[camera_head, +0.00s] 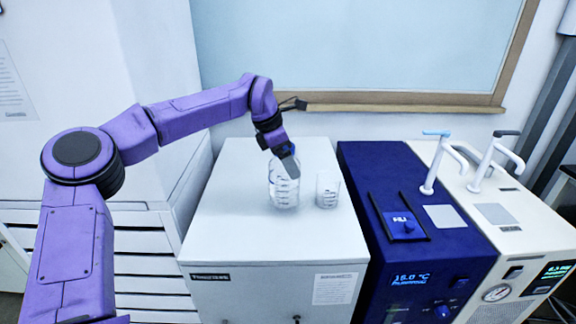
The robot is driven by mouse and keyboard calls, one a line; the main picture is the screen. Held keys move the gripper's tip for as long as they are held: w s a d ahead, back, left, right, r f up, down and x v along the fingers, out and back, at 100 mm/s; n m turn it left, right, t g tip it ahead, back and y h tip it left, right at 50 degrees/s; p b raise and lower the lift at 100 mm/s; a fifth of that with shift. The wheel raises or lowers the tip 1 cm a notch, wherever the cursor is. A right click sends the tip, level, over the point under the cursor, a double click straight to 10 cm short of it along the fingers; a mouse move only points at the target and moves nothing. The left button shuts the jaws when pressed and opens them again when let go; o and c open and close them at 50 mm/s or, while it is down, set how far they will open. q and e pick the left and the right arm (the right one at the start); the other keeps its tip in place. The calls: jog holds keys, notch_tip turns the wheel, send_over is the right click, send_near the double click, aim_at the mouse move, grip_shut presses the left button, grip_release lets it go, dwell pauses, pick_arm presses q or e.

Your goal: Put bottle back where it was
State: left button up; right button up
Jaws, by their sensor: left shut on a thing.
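A clear glass bottle (284,191) with graduation marks stands upright on the white cabinet top, or just over it; I cannot tell whether its base touches. My left gripper (289,165) comes down on the bottle's upper part from behind and is shut on it. The gripper hides the bottle's neck. My right gripper is not in view.
A small clear beaker (327,189) stands close to the right of the bottle on the white cabinet (235,225). A blue chiller (420,265) and a beige unit with taps (515,235) stand further right. The cabinet top is clear on the left and front.

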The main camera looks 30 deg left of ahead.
pick_arm(q)
notch_tip(320, 180, down, 2)
jog(key=shift+f, duration=0.25)
jog(key=shift+d, duration=0.1)
jog(key=shift+f, duration=0.1)
jog(key=o, duration=1.8)
jog(key=shift+s, duration=0.1)
